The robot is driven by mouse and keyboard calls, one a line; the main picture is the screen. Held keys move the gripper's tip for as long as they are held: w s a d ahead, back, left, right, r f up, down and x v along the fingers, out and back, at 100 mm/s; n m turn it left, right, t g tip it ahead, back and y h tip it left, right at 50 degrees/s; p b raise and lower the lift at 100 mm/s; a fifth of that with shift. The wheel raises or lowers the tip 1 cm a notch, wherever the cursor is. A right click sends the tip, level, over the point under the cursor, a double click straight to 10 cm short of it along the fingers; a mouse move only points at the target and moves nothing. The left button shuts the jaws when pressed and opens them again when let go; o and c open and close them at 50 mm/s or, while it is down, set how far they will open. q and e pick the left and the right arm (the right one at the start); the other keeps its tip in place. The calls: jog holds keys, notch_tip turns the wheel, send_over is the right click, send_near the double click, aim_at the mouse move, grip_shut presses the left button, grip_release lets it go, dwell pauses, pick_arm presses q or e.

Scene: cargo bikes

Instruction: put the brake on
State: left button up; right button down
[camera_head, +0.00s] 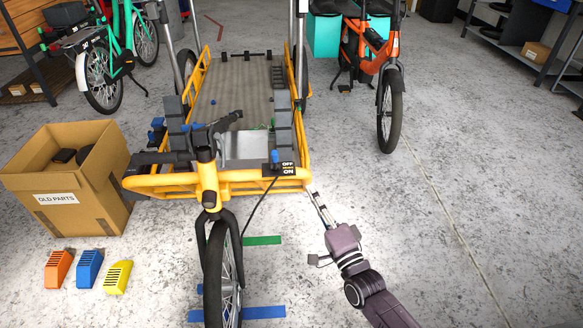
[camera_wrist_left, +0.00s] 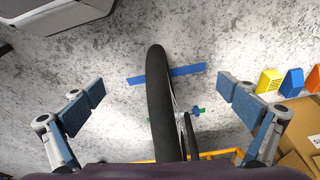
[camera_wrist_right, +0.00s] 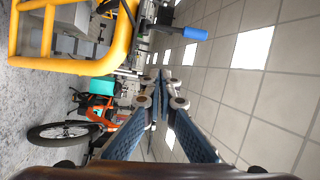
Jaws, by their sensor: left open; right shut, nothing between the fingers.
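The yellow cargo bike (camera_head: 208,183) stands in the middle with its front wheel (camera_head: 223,277) towards me. Its brake lever has a blue knob (camera_head: 275,157) and stands up beside a black OFF/ON plate (camera_head: 287,169) on the yellow front frame; the knob is level with the OFF word. In the right wrist view the blue knob (camera_wrist_right: 182,33) shows at the top. My right gripper (camera_head: 314,196) is shut and empty, just right of and below the plate, apart from the lever. My left gripper (camera_wrist_left: 160,88) is open, its fingers on either side of the black front tyre; it does not show in the head view.
A cardboard box marked OLD PARTS (camera_head: 103,183) stands at left, with orange (camera_head: 58,268), blue (camera_head: 89,268) and yellow (camera_head: 117,276) blocks before it. An orange bike (camera_head: 384,70) stands behind at right. The floor at right is clear.

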aim_at(275, 160)
pick_arm(q)
notch_tip(275, 160, up, 2)
jog(key=shift+w+d+b, duration=0.15)
jog(key=shift+b, duration=0.15)
pick_arm(e)
jog(key=shift+m+t+y, duration=0.3)
jog(key=shift+m+t, duration=0.3)
jog(key=shift+t, duration=0.1)
notch_tip(275, 160, up, 4)
jog(key=shift+w+a+r, duration=0.1)
jog(key=shift+a+r, duration=0.05)
jog(key=shift+r, duration=0.05)
pick_arm(q)
jog(key=v, duration=0.2)
jog(key=b+v, duration=0.1)
jog(key=shift+w+r, duration=0.2)
jog(key=shift+r, duration=0.15)
pick_arm(e)
jog(key=w+a+r, duration=0.2)
jog(key=w+a, duration=0.4)
jog(key=shift+w+a+r, duration=0.15)
jog(key=shift+w+a, duration=0.1)
pick_arm(q)
jog(key=shift+f, duration=0.1)
